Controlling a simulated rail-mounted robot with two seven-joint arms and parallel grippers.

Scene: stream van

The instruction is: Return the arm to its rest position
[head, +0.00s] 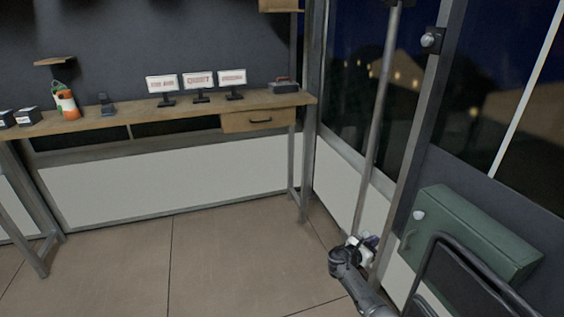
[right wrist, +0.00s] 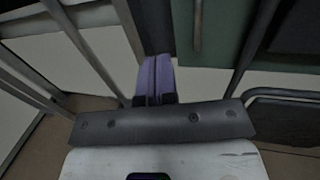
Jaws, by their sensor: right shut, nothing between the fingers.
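My right gripper (head: 371,241) is at the lower right of the head view, in front of the right wall near a vertical metal pole. In the right wrist view its two purple fingers (right wrist: 154,80) are pressed together with nothing between them. My right arm reaches in from the bottom edge of the head view. My left gripper is not in either view.
A green wall box (head: 470,232) and a dark framed chair or panel (head: 455,285) are close to the right of my right arm. A wooden workbench (head: 190,112) with three small signs (head: 197,80) and a drawer (head: 258,121) stands at the back. The floor (head: 215,265) between is clear.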

